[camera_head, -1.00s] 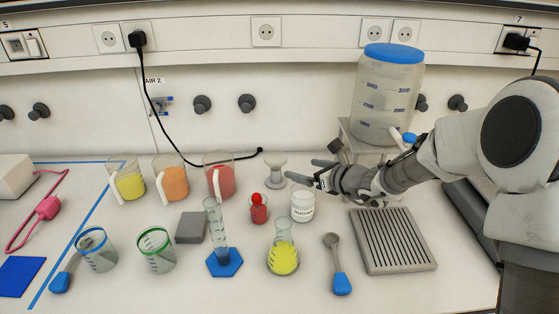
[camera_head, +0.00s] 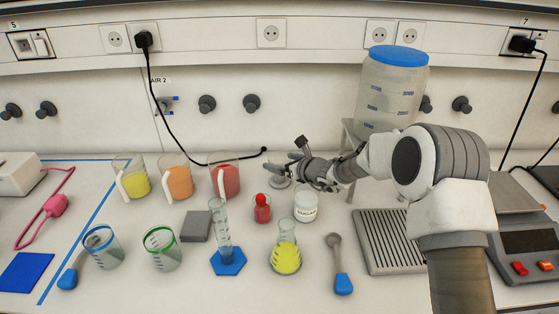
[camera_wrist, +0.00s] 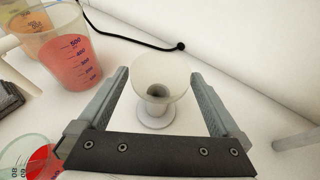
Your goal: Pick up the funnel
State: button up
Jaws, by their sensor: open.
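The funnel (camera_wrist: 161,78) is a translucent whitish cone standing upright on a round base, in the middle of the wrist view. My gripper (camera_wrist: 160,85) is open, with one finger on each side of the funnel. A gap shows between each finger and the funnel. In the head view, my gripper (camera_head: 286,160) is at the back of the bench, and the funnel (camera_head: 279,181) is mostly hidden behind it, with its base partly visible.
A beaker of red liquid (camera_head: 226,180) stands left of my gripper. A white sugar jar (camera_head: 306,207) and a small red-topped bottle (camera_head: 262,209) stand in front. A large blue-lidded tank (camera_head: 391,92) is to the right. A black cable (camera_head: 190,158) runs along the wall behind.

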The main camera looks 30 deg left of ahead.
jog(key=shift+w+a+f, duration=0.15)
jog(key=shift+w+a, duration=0.05)
jog(key=shift+a, duration=0.15)
